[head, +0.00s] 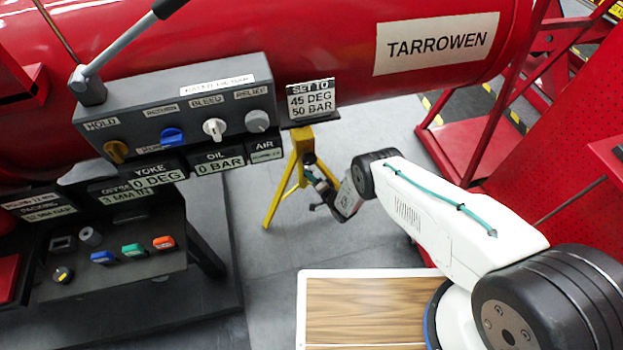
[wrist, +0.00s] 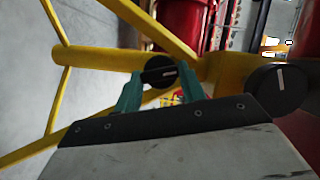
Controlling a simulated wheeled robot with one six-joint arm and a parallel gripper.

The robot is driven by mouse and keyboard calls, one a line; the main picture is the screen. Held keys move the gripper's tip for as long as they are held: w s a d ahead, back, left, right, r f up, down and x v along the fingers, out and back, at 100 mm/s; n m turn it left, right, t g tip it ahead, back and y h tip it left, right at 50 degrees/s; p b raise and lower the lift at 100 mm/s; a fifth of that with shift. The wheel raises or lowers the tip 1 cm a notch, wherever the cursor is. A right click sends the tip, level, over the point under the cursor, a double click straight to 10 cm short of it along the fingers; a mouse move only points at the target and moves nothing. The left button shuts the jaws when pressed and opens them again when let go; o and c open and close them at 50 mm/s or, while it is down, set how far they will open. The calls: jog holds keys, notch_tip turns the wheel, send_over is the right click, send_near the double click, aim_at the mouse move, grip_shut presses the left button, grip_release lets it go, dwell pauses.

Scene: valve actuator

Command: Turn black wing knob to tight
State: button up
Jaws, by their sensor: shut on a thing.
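In the wrist view a round black wing knob (wrist: 156,66) sits on a yellow tube of the stand. A short white mark on its raised wing points to the right. My gripper (wrist: 159,77) has its two teal fingers on either side of the wing and is shut on it; the fingertips hide part of the knob. A second black knob (wrist: 278,88) with a white line stands to the right, clear of the fingers. In the head view my gripper (head: 318,180) is small and dark beside the yellow stand (head: 301,150).
A sign (head: 311,101) reads "SET TO 45 DEG 50 BAR". Grey floor (head: 270,270) is open below the stand.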

jog(key=o, duration=1)
jog(key=shift+v, duration=3.95)
